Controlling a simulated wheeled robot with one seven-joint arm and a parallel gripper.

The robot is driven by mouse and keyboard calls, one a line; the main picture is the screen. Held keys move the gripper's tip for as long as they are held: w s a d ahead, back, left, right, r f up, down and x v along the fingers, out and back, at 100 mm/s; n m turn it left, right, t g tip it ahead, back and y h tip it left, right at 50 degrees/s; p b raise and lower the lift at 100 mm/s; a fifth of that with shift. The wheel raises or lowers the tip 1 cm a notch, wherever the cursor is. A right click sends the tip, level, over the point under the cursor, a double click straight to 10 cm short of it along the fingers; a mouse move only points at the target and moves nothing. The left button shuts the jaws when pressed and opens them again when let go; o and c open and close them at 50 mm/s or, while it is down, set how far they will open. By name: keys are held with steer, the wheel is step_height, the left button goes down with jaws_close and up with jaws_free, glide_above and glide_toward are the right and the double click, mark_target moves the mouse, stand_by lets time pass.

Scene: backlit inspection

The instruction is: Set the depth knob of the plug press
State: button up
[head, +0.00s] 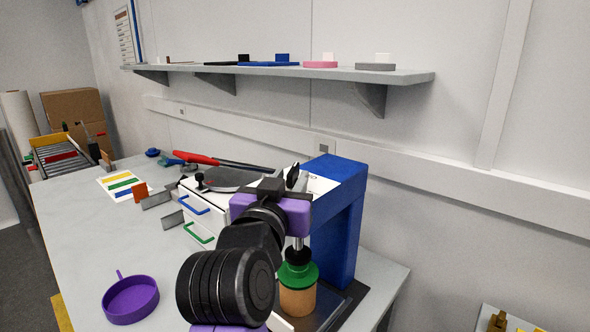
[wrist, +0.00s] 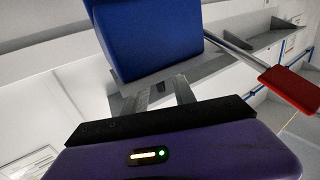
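The plug press has a blue frame (head: 338,205) at the right of the bench in the head view. Its plunger and black collar come down to a green ring (head: 298,274) over an orange-brown cylinder (head: 297,300). My gripper (head: 288,179) is raised in front of the press's upper part, and my arm covers part of the press. In the wrist view my gripper's two grey fingers (wrist: 163,95) stand apart with nothing visible between them. The blue press head (wrist: 145,40) is just beyond them. I cannot make out the depth knob in either view.
A red handle (wrist: 291,88) on a grey bar reaches out beside the press head; it also shows in the head view (head: 195,158). A white drawer unit (head: 205,216) stands left of the press. A purple dish (head: 130,300) sits front left. A wall shelf (head: 300,71) hangs above.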

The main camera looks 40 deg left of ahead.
mark_target(293, 173)
steer(key=shift+x, duration=1.65)
jaws_close()
